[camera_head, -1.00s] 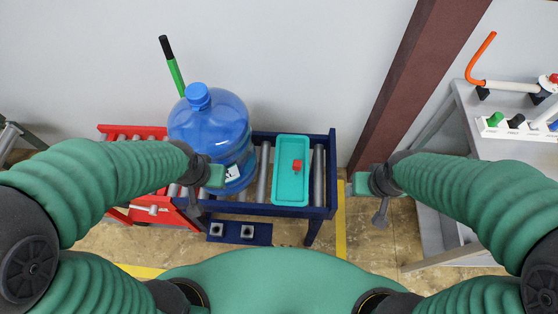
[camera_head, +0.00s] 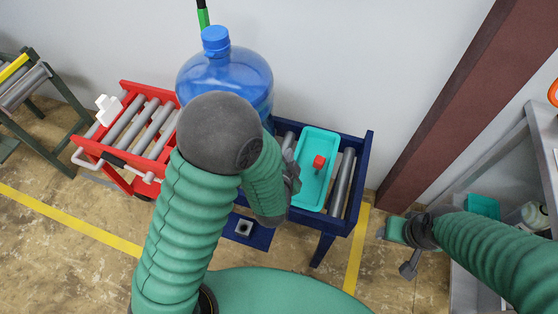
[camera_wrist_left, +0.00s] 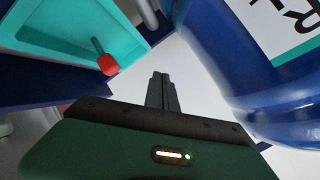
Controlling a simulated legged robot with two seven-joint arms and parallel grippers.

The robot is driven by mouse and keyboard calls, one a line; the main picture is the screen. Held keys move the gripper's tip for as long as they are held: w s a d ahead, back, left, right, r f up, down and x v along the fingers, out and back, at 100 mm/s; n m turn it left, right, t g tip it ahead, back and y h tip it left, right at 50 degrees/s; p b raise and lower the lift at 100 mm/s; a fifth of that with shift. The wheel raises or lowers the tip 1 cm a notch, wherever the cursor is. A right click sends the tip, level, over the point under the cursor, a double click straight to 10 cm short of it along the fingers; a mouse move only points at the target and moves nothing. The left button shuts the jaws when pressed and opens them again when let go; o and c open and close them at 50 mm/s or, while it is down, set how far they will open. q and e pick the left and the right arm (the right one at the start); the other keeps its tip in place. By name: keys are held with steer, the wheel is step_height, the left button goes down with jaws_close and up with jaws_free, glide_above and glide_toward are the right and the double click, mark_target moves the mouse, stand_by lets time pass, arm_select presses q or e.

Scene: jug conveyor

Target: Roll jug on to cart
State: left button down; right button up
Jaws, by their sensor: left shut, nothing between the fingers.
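The large blue water jug (camera_head: 225,82) stands upright near the seam between the red roller cart (camera_head: 122,88) and the blue roller conveyor (camera_head: 366,160). My left arm hides its lower part and base. My left gripper (camera_head: 291,172) is to the right of the jug, between it and the teal tray (camera_head: 327,143). In the left wrist view its fingers (camera_wrist_left: 161,80) are together and empty, with the jug (camera_wrist_left: 222,60) close on the right and the tray (camera_wrist_left: 150,38) on the left. My right gripper (camera_head: 392,231) is low at the right, apart from everything; its jaws are unclear.
The teal tray holds a red-topped piece (camera_head: 319,162) and sits on the conveyor's rollers. A brown post (camera_head: 440,95) stands right of the conveyor. A grey bench (camera_head: 540,150) is at far right. Another roller stand (camera_head: 25,90) is at far left. Open floor lies in front.

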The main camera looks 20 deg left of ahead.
arm_select(q)
step_height(320, 180, down, 8)
steer(key=m+b, duration=0.1)
steer(key=b, duration=0.1)
steer(key=m+t+y+b, duration=0.1)
steer(key=b, duration=0.1)
steer(key=shift+d+r+t, duration=0.15)
steer(key=shift+r+t, duration=0.1)
steer(key=shift+t, duration=0.05)
steer(key=f+m+t+b, duration=0.1)
steer(key=b, duration=0.1)
steer(key=s+f+m+t+y+b, duration=0.1)
steer(key=m+b, duration=0.1)
steer(key=shift+s+t+y, duration=0.2)
steer(key=shift+t+y, duration=0.1)
steer(key=shift+s+r+m+t, duration=0.15)
steer(key=shift+s+m+t, duration=0.1)
steer(key=shift+m+t, duration=0.25)
steer(key=shift+r, duration=0.3)
steer(key=w+a+b, duration=0.2)
steer(key=w+a, duration=0.4)
steer(key=w, duration=0.3)
steer(key=shift+w+r+b, duration=0.15)
steer(key=shift+w+b, duration=0.2)
arm_select(e)
steer(key=s+x, duration=0.3)
steer(key=x, duration=1.1)
steer(key=shift+a+f, duration=0.15)
steer(key=shift+f, duration=0.3)
